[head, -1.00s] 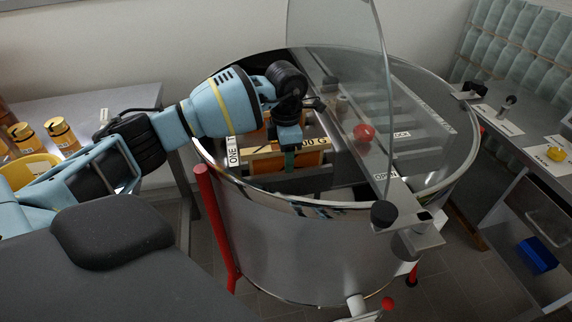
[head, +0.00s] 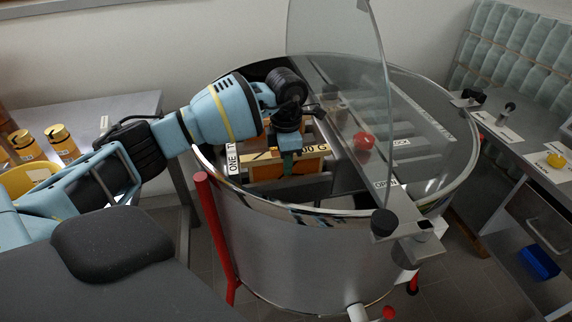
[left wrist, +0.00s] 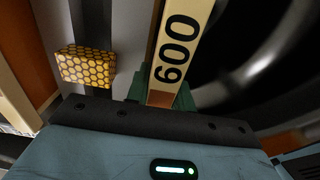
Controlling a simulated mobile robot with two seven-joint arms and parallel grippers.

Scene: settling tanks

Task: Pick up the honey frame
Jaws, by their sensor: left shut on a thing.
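The honey frame (head: 310,165) is an orange panel with a pale top bar marked in black, partly readable as "00 G". It is upright inside the round steel tank (head: 280,245), near the left rim. My left gripper (head: 289,160) is above it with green fingertips shut on its top bar. In the left wrist view the bar (left wrist: 178,45) runs up between the fingertips (left wrist: 163,92) and shows "600". The frame's lower part is hidden by the tank wall, and I cannot tell if it is clear of its seat. My right gripper is out of view.
A clear lid panel (head: 340,70) stands upright across the tank. A red knob (head: 364,140) is beside the frame. A honeycomb-patterned block (left wrist: 87,66) shows near the gripper. Gold jars (head: 62,141) stand on the left table. A steel bench (head: 505,130) is at right.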

